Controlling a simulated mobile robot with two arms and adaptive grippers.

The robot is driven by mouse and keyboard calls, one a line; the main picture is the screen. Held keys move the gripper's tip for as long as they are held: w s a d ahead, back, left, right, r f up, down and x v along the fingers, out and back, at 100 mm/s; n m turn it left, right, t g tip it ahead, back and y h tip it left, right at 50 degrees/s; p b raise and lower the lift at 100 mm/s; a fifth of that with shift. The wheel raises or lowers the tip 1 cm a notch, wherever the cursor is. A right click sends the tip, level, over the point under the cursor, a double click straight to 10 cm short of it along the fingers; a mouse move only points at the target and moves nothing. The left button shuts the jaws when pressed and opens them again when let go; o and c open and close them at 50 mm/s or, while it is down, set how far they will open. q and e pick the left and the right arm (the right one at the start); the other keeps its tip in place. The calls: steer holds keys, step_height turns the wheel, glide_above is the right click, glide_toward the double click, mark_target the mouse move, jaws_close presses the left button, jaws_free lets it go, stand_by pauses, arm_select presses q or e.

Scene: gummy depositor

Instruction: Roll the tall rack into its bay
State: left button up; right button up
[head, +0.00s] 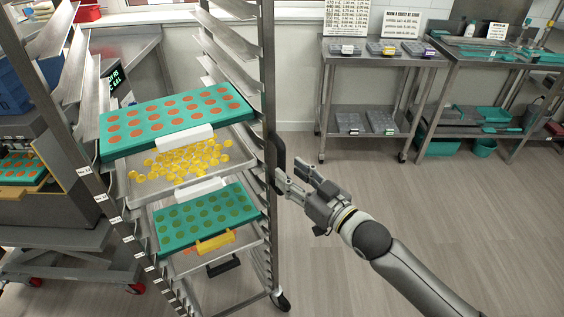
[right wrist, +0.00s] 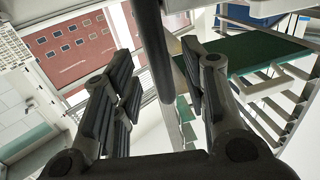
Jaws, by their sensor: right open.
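The tall rack (head: 266,90) is a metal frame with slotted side rails and castors, standing at the left and centre of the head view. It holds teal moulds with orange pieces (head: 175,115) and green pieces (head: 205,215), and a metal tray of yellow pieces (head: 180,165). A black upright handle (head: 279,162) is on its right post. My right gripper (head: 298,178) is open at this handle. In the right wrist view the dark handle bar (right wrist: 154,45) runs between the open fingers, not gripped. My left gripper is out of view. I cannot make out the bay.
A low cart with red castors (head: 70,262) stands close on the left of the rack. Metal tables (head: 375,60) with boxes and teal trays stand along the back and right. The wood floor (head: 460,205) between rack and tables is clear.

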mark_target(284, 168)
steer(key=shift+x, duration=2.3)
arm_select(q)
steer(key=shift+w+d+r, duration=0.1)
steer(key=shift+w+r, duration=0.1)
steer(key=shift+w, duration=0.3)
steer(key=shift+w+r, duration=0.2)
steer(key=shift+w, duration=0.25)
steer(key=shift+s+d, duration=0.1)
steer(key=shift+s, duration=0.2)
arm_select(e)
jaws_close()
